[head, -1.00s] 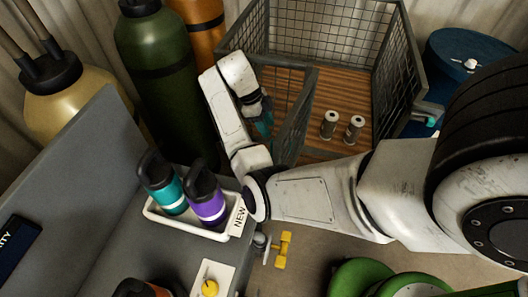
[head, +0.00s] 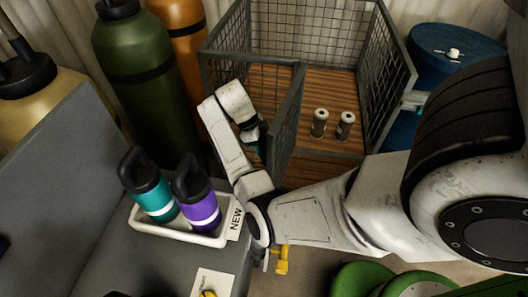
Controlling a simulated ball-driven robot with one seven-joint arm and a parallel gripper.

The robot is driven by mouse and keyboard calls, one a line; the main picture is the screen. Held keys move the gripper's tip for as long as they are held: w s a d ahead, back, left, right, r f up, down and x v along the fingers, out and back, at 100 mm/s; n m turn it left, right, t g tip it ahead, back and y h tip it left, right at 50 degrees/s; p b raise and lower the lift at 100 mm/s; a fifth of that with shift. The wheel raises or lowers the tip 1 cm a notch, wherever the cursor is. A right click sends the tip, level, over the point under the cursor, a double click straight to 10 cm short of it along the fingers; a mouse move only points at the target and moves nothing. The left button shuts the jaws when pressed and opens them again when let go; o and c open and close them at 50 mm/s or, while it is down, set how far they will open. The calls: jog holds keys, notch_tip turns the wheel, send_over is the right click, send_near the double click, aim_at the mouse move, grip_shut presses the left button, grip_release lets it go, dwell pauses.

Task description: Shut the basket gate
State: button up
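The mesh basket (head: 387,75) stands at the back, with a wooden floor inside. Its grey-framed mesh gate (head: 287,118) hangs open on the left side, swung out toward me. My white arm reaches across from the right and bends up on the left of the gate. My gripper (head: 257,140) is beside the gate's left face, mostly hidden behind my own wrist link and close to the gate frame. I cannot tell whether it touches the gate, or how its fingers stand.
Two small canisters (head: 319,124) stand on the basket floor. A white tray (head: 187,236) labelled NEW holds teal and purple bottles on a grey bench. Green and orange cylinders (head: 140,70) stand left of the basket, a blue drum (head: 455,48) right. Green round objects (head: 367,280) lie low in front.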

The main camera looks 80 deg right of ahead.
jog(key=shift+s+f, duration=0.1)
jog(key=shift+f, duration=0.2)
jog(key=shift+c, duration=0.3)
grip_shut()
